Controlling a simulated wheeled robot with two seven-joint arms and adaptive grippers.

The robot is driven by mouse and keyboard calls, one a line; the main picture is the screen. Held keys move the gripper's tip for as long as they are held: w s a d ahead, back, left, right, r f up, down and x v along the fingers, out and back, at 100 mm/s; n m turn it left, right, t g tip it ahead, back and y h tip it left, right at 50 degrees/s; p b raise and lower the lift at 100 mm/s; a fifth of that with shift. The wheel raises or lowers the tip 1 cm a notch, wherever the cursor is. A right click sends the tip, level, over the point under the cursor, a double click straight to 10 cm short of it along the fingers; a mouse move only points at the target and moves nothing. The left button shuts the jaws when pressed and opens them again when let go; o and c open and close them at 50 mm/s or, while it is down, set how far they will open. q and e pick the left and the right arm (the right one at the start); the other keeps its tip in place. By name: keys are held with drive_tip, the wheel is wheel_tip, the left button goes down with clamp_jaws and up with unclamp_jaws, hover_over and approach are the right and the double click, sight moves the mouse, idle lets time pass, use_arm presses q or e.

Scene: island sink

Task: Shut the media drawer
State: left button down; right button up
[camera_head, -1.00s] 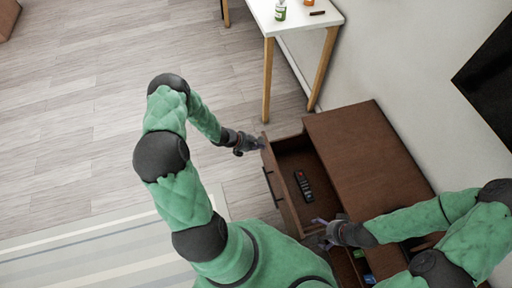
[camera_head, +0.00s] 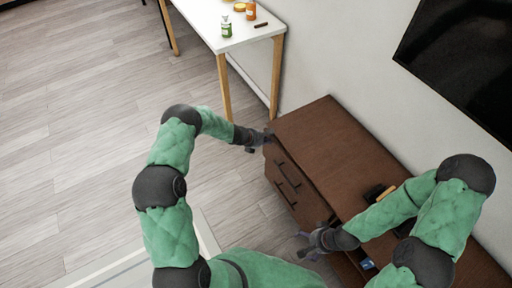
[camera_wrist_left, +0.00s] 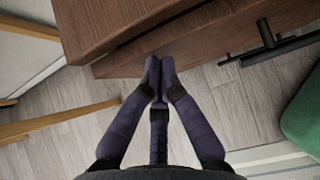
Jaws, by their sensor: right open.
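The brown media cabinet (camera_head: 345,150) stands against the wall. Its upper drawer front (camera_head: 290,180), with dark bar handles, now sits close to the cabinet body; the inside no longer shows in the head view. In the left wrist view the drawer front (camera_wrist_left: 200,52) runs just below the cabinet top's edge, and I cannot tell whether a small gap is left. My left gripper (camera_head: 266,137) is at the far-left corner of the drawer front, its fingertips (camera_wrist_left: 160,68) together and empty against or very near the wood. My right gripper (camera_head: 305,245) is open and empty, in front of the cabinet's near part.
A nearer compartment (camera_head: 365,265) holding small coloured cases shows partly behind my right arm. Small items (camera_head: 385,192) lie on the cabinet top. A white table (camera_head: 235,30) with bottles stands beyond the cabinet. The wooden floor (camera_head: 90,130) to the left is clear.

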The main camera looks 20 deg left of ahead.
use_arm(q)
drive_tip(key=shift+w+d+r, duration=0.1)
drive_tip(key=shift+w+d, duration=0.6)
drive_tip(key=shift+w, duration=0.1)
drive_tip(key=shift+a, duration=0.1)
